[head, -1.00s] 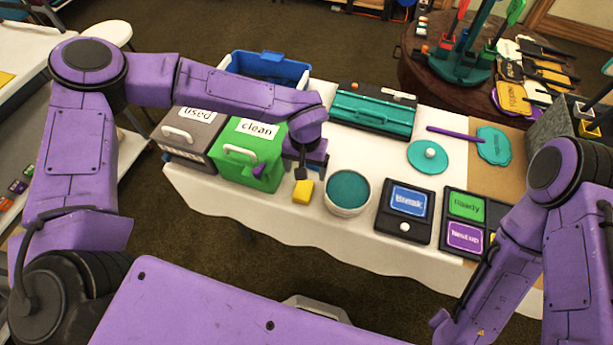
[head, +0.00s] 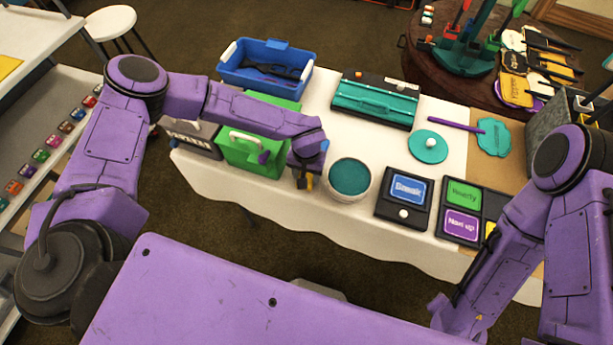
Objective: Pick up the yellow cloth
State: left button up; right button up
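A small yellow cloth (head: 309,183) is at the front edge of the white-covered table, between the green box and the round teal-topped tub. Only a small part of it shows; my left gripper hides the rest. My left gripper (head: 303,183) points down at the cloth, its dark fingers right at it. I cannot tell whether the fingers are closed on it or whether it is off the table. My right arm comes in at the lower right; its gripper is not visible.
The green box (head: 240,154) stands left of my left gripper, and the tub (head: 349,196) is close on its right. A blue bin (head: 228,72) is behind. Break panel (head: 388,213) and teal toolbox (head: 372,100) stand farther right. A flat yellow sheet (head: 8,66) lies far left.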

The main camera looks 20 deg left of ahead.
pick_arm(q)
jog(key=shift+r, duration=0.5)
jog(key=s+d+r+b, duration=0.4)
jog(key=d+r+b, duration=0.1)
jog(key=d+r, duration=0.7)
jog(key=shift+s+d, duration=0.2)
jog(key=shift+d, duration=0.45)
